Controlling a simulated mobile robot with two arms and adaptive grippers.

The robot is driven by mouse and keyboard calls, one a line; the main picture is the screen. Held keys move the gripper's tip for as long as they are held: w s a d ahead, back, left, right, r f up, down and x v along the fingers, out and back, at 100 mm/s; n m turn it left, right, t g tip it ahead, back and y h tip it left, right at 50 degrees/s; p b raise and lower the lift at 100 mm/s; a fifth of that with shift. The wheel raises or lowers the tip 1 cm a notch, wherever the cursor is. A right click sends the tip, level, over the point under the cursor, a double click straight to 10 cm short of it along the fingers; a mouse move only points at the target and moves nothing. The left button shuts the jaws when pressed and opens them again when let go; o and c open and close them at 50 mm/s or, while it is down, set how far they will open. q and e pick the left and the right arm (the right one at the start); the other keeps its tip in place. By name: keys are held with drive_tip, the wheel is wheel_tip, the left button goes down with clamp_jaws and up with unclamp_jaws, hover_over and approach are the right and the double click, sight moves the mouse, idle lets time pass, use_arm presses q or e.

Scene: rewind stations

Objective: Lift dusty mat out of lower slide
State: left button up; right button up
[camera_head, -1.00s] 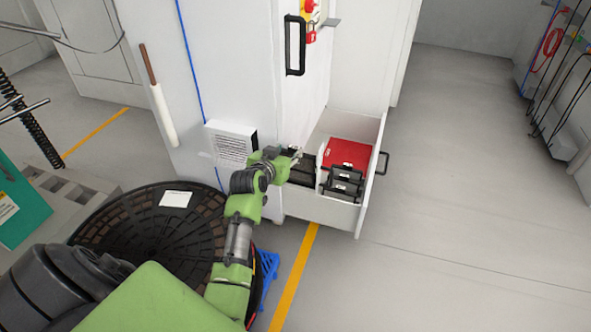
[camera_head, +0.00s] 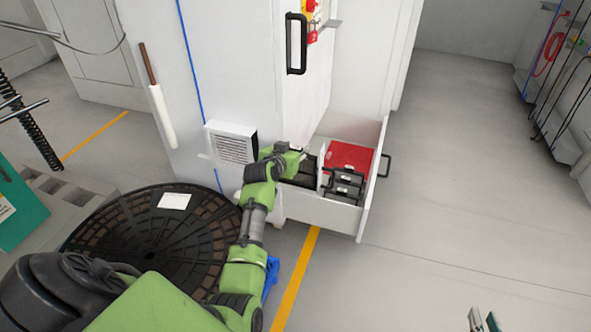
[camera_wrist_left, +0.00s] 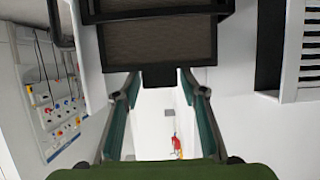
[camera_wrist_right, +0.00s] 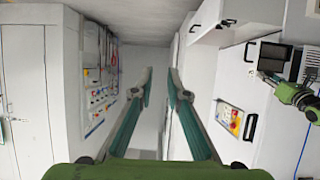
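The mat, a brown mesh panel in a black frame (camera_wrist_left: 160,45), shows at the top of the left wrist view, with a short black tab (camera_wrist_left: 158,76) towards my fingers. In the head view it appears as a dark panel (camera_head: 306,172) in the left part of the open lower drawer (camera_head: 332,214). My left gripper (camera_head: 298,150) is at the drawer's left end; its fingertips (camera_wrist_left: 159,78) lie either side of the tab, with little room. Firm contact cannot be seen. My right gripper (camera_head: 482,322) is open and empty, away from the drawer; its fingers show apart (camera_wrist_right: 160,75).
A red case (camera_head: 348,155) and black handled cases (camera_head: 343,184) share the drawer. A vent (camera_head: 232,143) projects from the cabinet left of my left gripper. A large dark reel (camera_head: 150,235) stands at lower left. The floor to the right (camera_head: 450,180) is clear.

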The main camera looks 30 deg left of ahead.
use_arm(q)
drive_tip(key=shift+w+a+f, duration=0.1)
drive_tip(key=shift+w, duration=0.1)
clamp_jaws()
idle(0.3)
